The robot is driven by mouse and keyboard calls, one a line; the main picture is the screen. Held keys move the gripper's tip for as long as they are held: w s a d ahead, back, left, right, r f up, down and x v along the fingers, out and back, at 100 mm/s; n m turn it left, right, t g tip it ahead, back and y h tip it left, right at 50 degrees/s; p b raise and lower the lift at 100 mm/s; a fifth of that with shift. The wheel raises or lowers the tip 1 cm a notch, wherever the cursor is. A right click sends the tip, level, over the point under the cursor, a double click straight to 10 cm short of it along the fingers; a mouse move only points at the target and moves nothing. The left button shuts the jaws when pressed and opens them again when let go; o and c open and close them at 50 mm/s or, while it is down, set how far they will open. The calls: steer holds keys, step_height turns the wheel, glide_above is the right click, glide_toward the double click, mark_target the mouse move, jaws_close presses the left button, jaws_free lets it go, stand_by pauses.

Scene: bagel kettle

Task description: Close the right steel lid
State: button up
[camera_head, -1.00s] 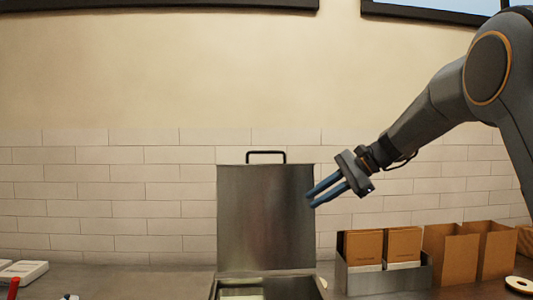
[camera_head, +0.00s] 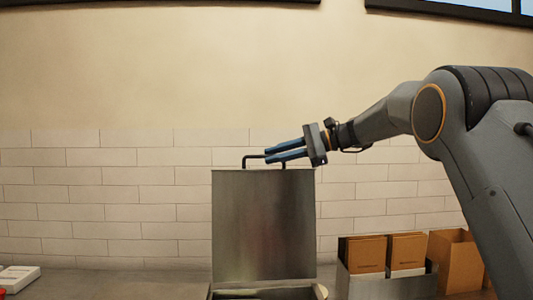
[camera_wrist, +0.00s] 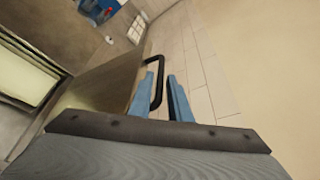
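The steel lid (camera_head: 263,225) stands upright and open behind the steel basin (camera_head: 308,292) at the bottom centre. Its black bar handle (camera_head: 246,161) is on the top edge. The lid (camera_wrist: 98,92) and handle (camera_wrist: 157,82) also show in the wrist view. My gripper (camera_head: 267,156), with two blue fingers, is at the handle, reaching from the right. In the wrist view my gripper (camera_wrist: 162,76) has a gap between its fingers, and part of the handle bar lies in that gap. Whether a finger touches the bar is unclear.
A steel holder (camera_head: 390,287) with brown-covered packets (camera_head: 367,254) stands right of the lid. A brown box (camera_head: 453,262) is beside it. White items (camera_head: 20,278) lie at the far left. A tiled wall (camera_head: 100,195) is behind the lid.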

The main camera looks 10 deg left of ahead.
steer(key=shift+p+x, duration=0.4)
steer(key=shift+x, duration=1.05)
jaws_close()
